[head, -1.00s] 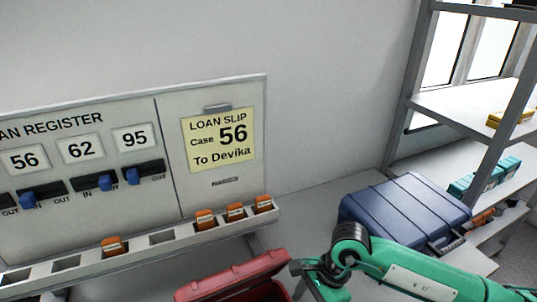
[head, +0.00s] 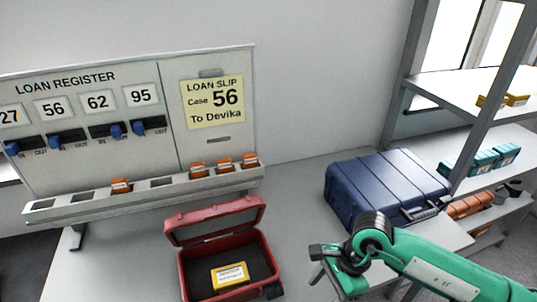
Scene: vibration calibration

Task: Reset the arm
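My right arm comes in from the right in green, and its dark gripper (head: 322,262) is near the front of the bench, right of the open red case (head: 215,214). The arm's wrist hides part of the gripper, and I cannot tell whether the fingers are open. I see nothing held in it. My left gripper is not in view. The loan register (head: 60,100) stands at the back left with blue sliders under 27, 56, 62 and 95. The 62 slider (head: 116,130) sits right; the others sit left. A loan slip (head: 214,101) reads case 56, to Devika.
A yellow labelled item (head: 230,275) lies inside the red case. A closed blue case (head: 385,185) stands behind my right arm. Orange tags (head: 121,186) sit in the register's tray (head: 75,206). A shelf rack (head: 440,85) with teal, orange and yellow items is at right.

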